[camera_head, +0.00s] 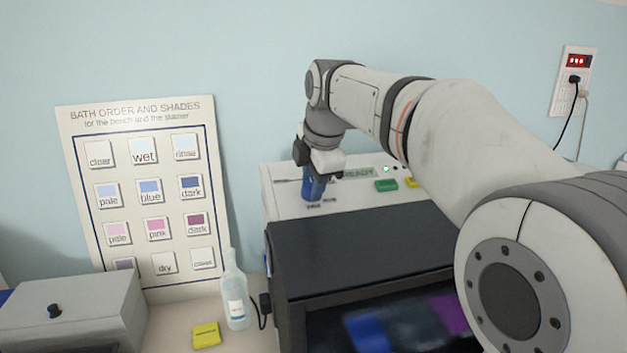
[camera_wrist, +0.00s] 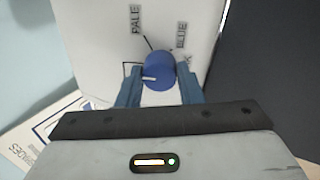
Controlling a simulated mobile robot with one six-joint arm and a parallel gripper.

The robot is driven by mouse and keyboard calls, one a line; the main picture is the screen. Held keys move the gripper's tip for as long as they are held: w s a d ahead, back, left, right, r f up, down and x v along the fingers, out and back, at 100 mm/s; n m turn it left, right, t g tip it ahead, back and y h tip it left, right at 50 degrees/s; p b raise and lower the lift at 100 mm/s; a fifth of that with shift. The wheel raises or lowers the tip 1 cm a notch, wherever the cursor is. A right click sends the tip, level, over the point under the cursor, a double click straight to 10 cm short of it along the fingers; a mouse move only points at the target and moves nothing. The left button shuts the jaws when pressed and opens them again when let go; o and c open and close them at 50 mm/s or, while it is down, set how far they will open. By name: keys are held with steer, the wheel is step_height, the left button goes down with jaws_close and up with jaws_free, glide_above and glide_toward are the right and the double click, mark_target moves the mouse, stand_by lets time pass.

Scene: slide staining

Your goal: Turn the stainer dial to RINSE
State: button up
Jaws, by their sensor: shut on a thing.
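The stainer (camera_head: 365,235) is a white and dark box on the bench. Its blue round dial (camera_wrist: 159,72) sits on the white panel in the wrist view, with a white pointer mark toward the picture's left. The labels PALE (camera_wrist: 135,19) and BLUE (camera_wrist: 182,35) stand above the dial; other labels are hidden or unreadable. My gripper (camera_wrist: 160,88) is shut on the dial, one blue finger on each side. In the head view my gripper (camera_head: 313,186) is at the upper left of the stainer's panel, and hides most of the dial.
A green button (camera_head: 386,185) and a yellow button (camera_head: 411,182) are on the panel right of my gripper. A chart of shades (camera_head: 72,150) leans on the wall. A bottle (camera_head: 236,295), a yellow block (camera_head: 206,335) and a grey box (camera_head: 75,305) stand left of the stainer.

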steer(key=shift+n, duration=0.4)
steer(key=o, duration=1)
steer(key=shift+r, duration=0.15)
steer(key=v, duration=0.7)
steer(key=shift+s+r+b, duration=0.15)
steer(key=shift+r+b, duration=0.1)
steer(key=shift+b, duration=0.1)
steer(key=shift+d, duration=0.1)
